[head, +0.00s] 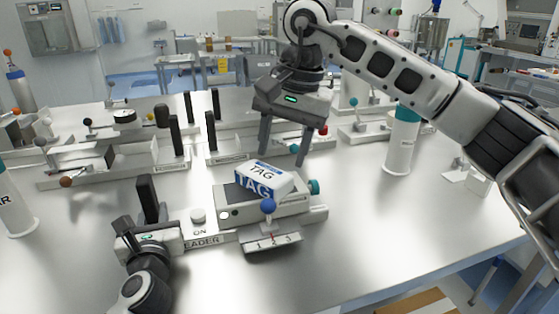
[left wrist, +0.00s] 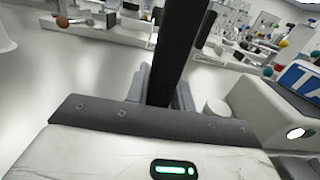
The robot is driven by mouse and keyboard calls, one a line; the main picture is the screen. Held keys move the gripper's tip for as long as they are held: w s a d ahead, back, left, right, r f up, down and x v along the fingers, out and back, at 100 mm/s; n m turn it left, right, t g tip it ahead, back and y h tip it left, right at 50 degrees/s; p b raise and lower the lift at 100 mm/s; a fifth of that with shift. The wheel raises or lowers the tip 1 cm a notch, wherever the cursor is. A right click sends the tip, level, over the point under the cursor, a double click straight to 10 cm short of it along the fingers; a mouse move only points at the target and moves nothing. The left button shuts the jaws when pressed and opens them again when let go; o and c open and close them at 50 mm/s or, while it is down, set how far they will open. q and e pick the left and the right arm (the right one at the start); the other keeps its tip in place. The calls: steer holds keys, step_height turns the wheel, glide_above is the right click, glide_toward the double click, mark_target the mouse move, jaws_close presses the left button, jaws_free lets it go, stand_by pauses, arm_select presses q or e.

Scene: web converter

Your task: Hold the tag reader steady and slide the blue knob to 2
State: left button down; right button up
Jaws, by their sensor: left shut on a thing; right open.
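The tag reader (head: 236,212) is a grey box on a base labelled READER, with a white and blue TAG block (head: 263,178) on top. Its blue knob (head: 268,205) stands on a stem at the front, above a scale plate (head: 272,243) marked 1, 2, 3. The stem looks near 1 to 2; I cannot tell the exact mark. My left gripper (head: 149,222) is shut on the reader's upright black handle (head: 147,190); the handle also shows in the left wrist view (left wrist: 181,50). My right gripper (head: 284,150) is open and empty, above and behind the TAG block, fingers pointing down.
A white button (head: 198,215) marked ON sits between handle and box. A teal knob (head: 314,187) is on the box's right end. A teal-capped white bottle (head: 400,145) stands to the right. Other fixtures (head: 110,160) with black handles fill the back. The front right tabletop is clear.

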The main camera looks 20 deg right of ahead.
arm_select(q)
steer(key=shift+s+f+p, duration=0.1)
steer(key=shift+f+p, duration=0.25)
steer(key=shift+p, duration=0.1)
stand_by(0.6)
steer(key=c, duration=1.1)
jaws_free()
steer(key=shift+r, duration=0.2)
steer(key=s, duration=1.2)
